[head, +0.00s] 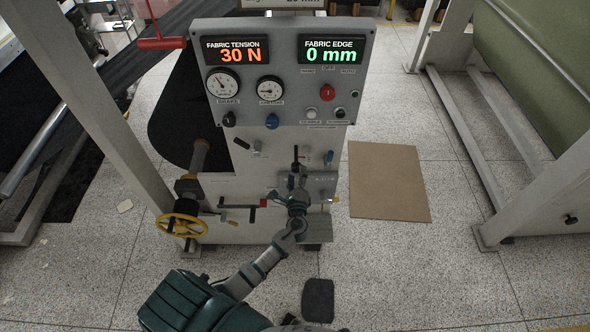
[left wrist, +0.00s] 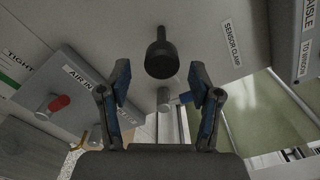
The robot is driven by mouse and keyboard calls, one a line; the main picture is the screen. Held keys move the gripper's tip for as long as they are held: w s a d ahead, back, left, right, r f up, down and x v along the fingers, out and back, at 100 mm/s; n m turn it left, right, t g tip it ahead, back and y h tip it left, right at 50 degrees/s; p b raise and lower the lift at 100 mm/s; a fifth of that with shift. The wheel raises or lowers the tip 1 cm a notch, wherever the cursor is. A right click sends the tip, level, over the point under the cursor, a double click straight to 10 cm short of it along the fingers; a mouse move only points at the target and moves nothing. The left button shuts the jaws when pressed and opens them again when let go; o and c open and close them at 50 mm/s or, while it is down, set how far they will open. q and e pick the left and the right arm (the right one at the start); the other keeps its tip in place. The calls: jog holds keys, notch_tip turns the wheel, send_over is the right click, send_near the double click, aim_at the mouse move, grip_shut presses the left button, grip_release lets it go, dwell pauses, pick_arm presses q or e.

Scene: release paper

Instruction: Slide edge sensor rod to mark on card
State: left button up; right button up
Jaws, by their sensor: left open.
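My left gripper (head: 295,184) reaches up to the lower part of the grey machine's front. In the left wrist view its two fingers (left wrist: 158,74) are spread with nothing between them. A black round-ended knob or rod end (left wrist: 161,58) sticks out from the panel ahead, between and slightly beyond the fingertips. A label reading SENSOR CLAMP (left wrist: 232,42) is right of it. I cannot tell which part is the edge sensor rod. The mark on the card cannot be made out. My right gripper is not in view.
The panel's FABRIC EDGE display (head: 331,49) reads 0 mm and FABRIC TENSION (head: 235,51) reads 30 N. A yellow handwheel (head: 181,225) is left of the gripper. A red knob (left wrist: 58,103) is beside an AIR IN label. A brown board (head: 388,181) lies on the floor.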

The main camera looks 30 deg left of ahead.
pick_arm(q)
jog(key=a+v, duration=0.1)
jog(key=v, duration=0.7)
jog(key=shift+s+f, duration=0.2)
jog(key=shift+s, duration=0.2)
jog(key=shift+d, duration=0.1)
jog(key=m+b, duration=0.2)
jog(key=m, duration=0.7)
send_near(296, 171)
jog(key=p+x, duration=0.1)
jog(key=x, duration=0.8)
jog(key=shift+w+r+p, duration=0.15)
jog(key=shift+w+p, duration=0.15)
jog(key=shift+w+a, duration=0.45)
jog(key=shift+w, duration=0.05)
